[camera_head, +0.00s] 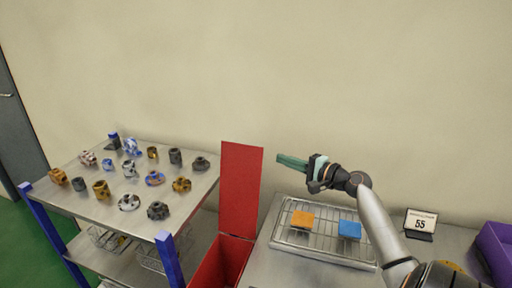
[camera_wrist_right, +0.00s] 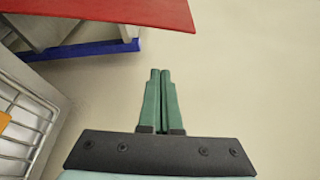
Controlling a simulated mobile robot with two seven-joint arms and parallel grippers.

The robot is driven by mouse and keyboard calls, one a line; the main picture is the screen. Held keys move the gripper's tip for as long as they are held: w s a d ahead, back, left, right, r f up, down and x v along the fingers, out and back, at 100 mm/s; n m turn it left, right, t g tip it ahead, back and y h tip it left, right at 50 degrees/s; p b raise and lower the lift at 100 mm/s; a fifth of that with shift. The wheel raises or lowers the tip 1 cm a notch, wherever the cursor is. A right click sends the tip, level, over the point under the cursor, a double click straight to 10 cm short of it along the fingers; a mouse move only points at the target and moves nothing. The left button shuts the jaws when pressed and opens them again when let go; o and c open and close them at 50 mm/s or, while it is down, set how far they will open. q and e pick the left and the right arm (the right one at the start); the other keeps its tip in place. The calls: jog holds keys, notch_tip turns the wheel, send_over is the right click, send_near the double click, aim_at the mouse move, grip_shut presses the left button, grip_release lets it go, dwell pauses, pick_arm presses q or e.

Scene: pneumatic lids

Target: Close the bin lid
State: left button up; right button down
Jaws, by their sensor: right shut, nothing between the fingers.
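The red bin (camera_head: 222,262) stands between the shelf trolley and the tray table, and only its upper part shows. Its red lid (camera_head: 240,188) stands open and upright at the back of the bin. My right gripper (camera_head: 281,160) is shut and empty, with green fingers pointing left. In the head view it is right of the lid's upper edge, with a gap between them. In the right wrist view the fingers (camera_wrist_right: 161,75) are together, and a red panel (camera_wrist_right: 110,12), likely the lid, crosses the top. My left gripper is not in view.
A metal tray rack (camera_head: 285,245) with an orange block (camera_head: 302,219) and a blue block (camera_head: 350,229) sits right of the bin. A sign (camera_head: 420,223) and a purple container (camera_head: 492,250) are further right. A trolley (camera_head: 95,205) with several metal parts is left.

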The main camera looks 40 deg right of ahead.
jog(key=w+a+p, duration=0.1)
jog(key=w, duration=0.2)
jog(key=w+a, duration=0.1)
jog(key=w, duration=0.2)
jog(key=w+a+p, duration=0.1)
jog(key=w, duration=0.2)
jog(key=shift+r+p, duration=0.15)
jog(key=shift+p, duration=0.15)
jog(key=shift+s+a, duration=0.2)
jog(key=shift+a, duration=0.25)
jog(key=shift+a, duration=0.1)
